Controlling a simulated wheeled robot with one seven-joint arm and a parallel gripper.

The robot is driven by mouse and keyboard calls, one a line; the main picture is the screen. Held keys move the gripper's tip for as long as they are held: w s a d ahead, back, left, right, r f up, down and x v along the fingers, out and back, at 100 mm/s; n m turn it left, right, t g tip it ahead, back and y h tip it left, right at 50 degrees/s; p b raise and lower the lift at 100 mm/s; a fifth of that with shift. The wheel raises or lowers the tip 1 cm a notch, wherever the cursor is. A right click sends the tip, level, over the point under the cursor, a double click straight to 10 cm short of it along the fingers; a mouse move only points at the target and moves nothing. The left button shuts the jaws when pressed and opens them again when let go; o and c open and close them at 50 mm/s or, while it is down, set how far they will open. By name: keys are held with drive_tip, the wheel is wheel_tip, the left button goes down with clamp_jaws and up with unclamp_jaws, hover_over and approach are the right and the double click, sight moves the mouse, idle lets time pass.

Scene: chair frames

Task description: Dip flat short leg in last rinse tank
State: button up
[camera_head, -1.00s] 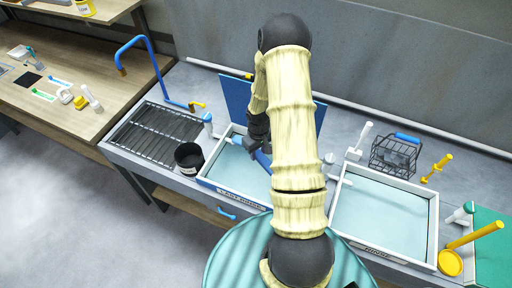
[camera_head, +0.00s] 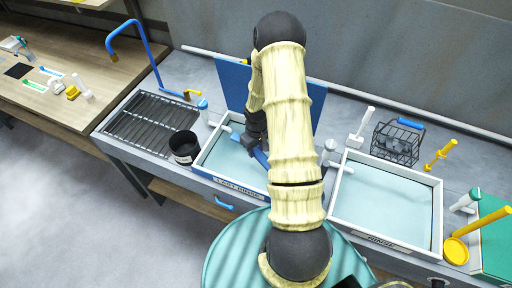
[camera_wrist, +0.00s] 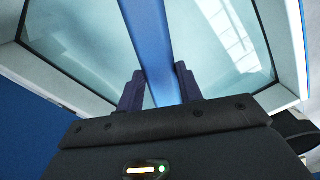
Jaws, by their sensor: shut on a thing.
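The last rinse tank (camera_head: 240,187) is a white-walled tray with a blue front label and pale water, left of my arm in the head view. My gripper (camera_wrist: 161,92) is shut on the flat short leg (camera_wrist: 148,32), a blue flat bar, and is over this tank. In the head view my gripper (camera_head: 256,138) is partly hidden by my arm, and only a short piece of the leg (camera_head: 262,158) shows. In the wrist view the bar runs up between the fingers across the water. I cannot tell whether it touches the water.
A second tank marked rinse (camera_head: 438,215) stands to the right, with a wire basket (camera_head: 397,145) behind it. A black cup (camera_head: 184,147) and a drying rack (camera_head: 150,122) are left of the last rinse tank. A blue panel (camera_head: 234,82) stands behind it.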

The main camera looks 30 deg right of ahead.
wheel_tip(320, 180, down, 7)
drive_tip(key=b, duration=0.5)
drive_tip(key=shift+f, duration=0.1)
drive_tip(key=shift+w+a, duration=0.1)
drive_tip(key=shift+w, duration=0.05)
idle(0.4)
drive_tip(key=shift+w+a, duration=0.2)
drive_tip(key=shift+w, duration=0.05)
idle(0.5)
drive_tip(key=shift+s+d, duration=0.35)
drive_tip(key=shift+s, duration=0.1)
drive_tip(key=shift+w+a, duration=0.1)
drive_tip(key=shift+w, duration=0.05)
idle(0.3)
drive_tip(key=shift+w+a, duration=0.25)
drive_tip(key=shift+w, duration=0.05)
